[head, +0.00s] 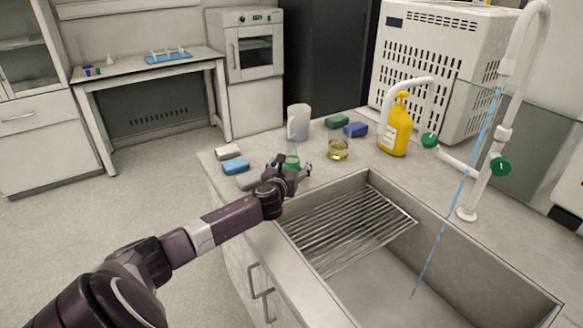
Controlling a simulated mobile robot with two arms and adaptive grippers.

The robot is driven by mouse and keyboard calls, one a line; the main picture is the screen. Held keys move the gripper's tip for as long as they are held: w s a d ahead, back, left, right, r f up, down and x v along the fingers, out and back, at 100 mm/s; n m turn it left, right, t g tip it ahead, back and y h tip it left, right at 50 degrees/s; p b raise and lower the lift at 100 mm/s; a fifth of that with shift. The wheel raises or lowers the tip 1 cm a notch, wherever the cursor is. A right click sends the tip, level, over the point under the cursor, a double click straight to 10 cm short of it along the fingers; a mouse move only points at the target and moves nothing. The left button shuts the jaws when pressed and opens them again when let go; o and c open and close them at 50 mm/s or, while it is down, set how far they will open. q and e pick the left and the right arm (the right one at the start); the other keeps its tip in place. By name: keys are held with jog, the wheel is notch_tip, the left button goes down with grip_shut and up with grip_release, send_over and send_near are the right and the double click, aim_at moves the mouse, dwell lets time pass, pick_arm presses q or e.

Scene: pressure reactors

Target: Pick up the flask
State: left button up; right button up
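A small clear flask (292,158) with green liquid stands upright on the counter near the sink's back left corner. My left gripper (290,167) reaches it from the front. Its fingers are spread, one on each side of the flask, and look apart from the glass. The gripper hides part of the flask's lower body. My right gripper is not in view.
A white beaker (298,122) stands behind the flask, and a beaker of yellow liquid (338,149) stands to its right. Sponges (235,165) lie to the left. A yellow bottle (396,128), a tap (503,130) and a sink with a rack (345,228) are to the right.

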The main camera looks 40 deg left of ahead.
pick_arm(q)
jog(key=c, duration=1.2)
jog(key=shift+c, duration=0.2)
